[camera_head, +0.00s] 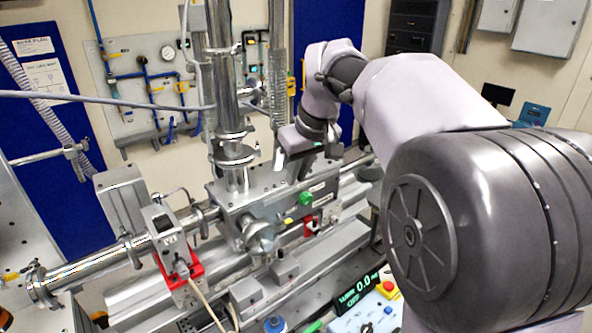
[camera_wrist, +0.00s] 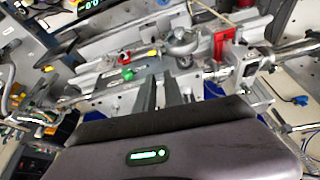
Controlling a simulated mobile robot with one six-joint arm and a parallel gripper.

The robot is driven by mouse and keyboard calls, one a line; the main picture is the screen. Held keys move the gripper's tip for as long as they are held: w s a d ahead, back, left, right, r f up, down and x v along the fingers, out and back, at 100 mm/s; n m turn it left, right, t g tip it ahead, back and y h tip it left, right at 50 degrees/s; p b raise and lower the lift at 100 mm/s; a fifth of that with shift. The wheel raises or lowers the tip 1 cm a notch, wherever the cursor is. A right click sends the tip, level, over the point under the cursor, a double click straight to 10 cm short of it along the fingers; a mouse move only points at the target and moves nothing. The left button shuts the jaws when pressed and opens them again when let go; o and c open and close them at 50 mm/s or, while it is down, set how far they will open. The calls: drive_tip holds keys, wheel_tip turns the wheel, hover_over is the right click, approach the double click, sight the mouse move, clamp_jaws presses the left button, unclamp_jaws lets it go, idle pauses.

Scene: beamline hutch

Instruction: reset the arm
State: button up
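My arm, pale with dark joints, reaches from the right of the head view over the beamline bench. My gripper (camera_head: 282,160) hangs above the middle of the steel beamline assembly (camera_head: 262,197). In the wrist view two dark fingers of my gripper (camera_wrist: 160,88) stand apart with a gap between them. The exact clearance between fingers and hardware cannot be told.
A vertical steel pipe (camera_head: 223,90) rises left of my gripper. A horizontal beam pipe (camera_head: 95,262) runs to the lower left, near a red-based bracket (camera_head: 180,275). A display reading 0.0 (camera_head: 358,291) and a control box with a red button (camera_head: 388,287) stand at the front. A gauge panel (camera_head: 150,85) is behind.

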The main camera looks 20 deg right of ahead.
drive_tip(key=s+a+f+m+b, duration=0.3)
drive_tip(key=s+f+b, duration=0.6)
drive_tip(key=s+f, duration=0.4)
drive_tip(key=s+a+f+m+t+b, duration=0.1)
drive_tip(key=s+a+f+m+b, duration=0.2)
drive_tip(key=s+f+b, duration=0.5)
drive_tip(key=s+f+m, duration=0.1)
drive_tip(key=s+f, duration=0.4)
drive_tip(key=s, duration=0.2)
drive_tip(key=shift+s+m+t+y+b, duration=0.3)
drive_tip(key=shift+s+m+b, duration=0.05)
drive_tip(key=shift+m+b, duration=0.05)
drive_tip(key=shift+c, duration=0.4)
